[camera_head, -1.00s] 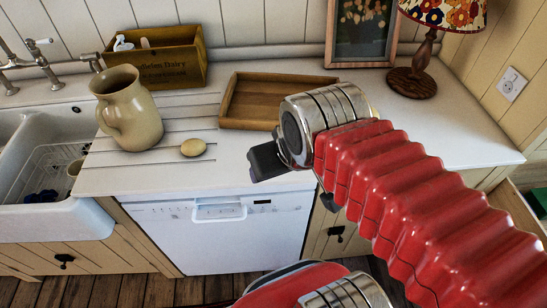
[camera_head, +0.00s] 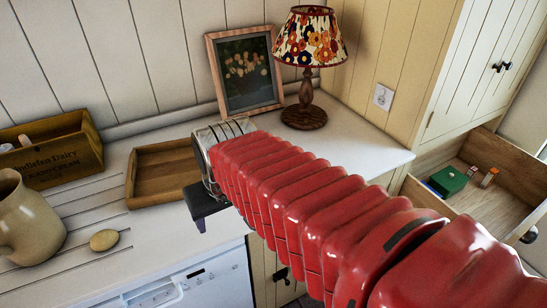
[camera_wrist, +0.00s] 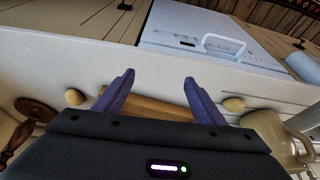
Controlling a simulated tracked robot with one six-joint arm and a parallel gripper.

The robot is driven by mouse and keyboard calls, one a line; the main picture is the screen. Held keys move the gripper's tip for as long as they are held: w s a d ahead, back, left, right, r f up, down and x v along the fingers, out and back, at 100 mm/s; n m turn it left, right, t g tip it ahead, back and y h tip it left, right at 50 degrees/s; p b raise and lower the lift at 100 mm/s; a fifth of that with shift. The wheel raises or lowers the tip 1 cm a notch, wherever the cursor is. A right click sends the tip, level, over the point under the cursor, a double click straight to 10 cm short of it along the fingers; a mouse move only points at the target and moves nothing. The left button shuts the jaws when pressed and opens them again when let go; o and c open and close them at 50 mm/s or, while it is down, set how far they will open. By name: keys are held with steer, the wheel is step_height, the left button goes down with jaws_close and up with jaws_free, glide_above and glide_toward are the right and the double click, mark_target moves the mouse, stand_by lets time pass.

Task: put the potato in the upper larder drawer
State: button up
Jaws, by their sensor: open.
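A yellowish oval potato (camera_head: 104,240) lies on the white worktop beside the cream jug. In the wrist view the potato (camera_wrist: 233,104) is to the right of my gripper (camera_wrist: 158,76), apart from it. The jaws are open with nothing between them. In the head view my gripper (camera_head: 203,222) is over the worktop, right of the potato, partly hidden by my red arm. A wooden larder drawer (camera_head: 500,207) stands open at the right, below the larder doors. It holds a green box (camera_head: 448,180) and small items. Whether another drawer lies below is hidden.
A wooden tray (camera_head: 155,185) lies behind my gripper. A jug (camera_head: 28,225) and a wooden crate (camera_head: 60,155) are at left. A lamp (camera_head: 305,117) and framed picture (camera_head: 245,75) stand at the back. A second pale round object (camera_wrist: 73,97) shows in the wrist view.

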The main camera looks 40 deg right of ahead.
steer(key=w+d+n, duration=0.1)
steer(key=w+d, duration=0.3)
steer(key=d, duration=0.7)
steer(key=w+d+r+n, duration=0.1)
steer(key=w+d, duration=0.3)
steer(key=d, duration=0.7)
steer(key=w+d+r+n+y, duration=0.1)
steer(key=w+d, duration=0.3)
steer(key=d, duration=0.7)
steer(key=shift+r+n, duration=0.25)
steer(key=shift+n, duration=0.05)
steer(key=shift+f, duration=0.15)
steer(key=x, duration=0.8)
steer(key=shift+f, duration=0.2)
steer(key=shift+x, duration=2.6)
steer(key=shift+s+d, duration=0.1)
steer(key=shift+d, duration=0.05)
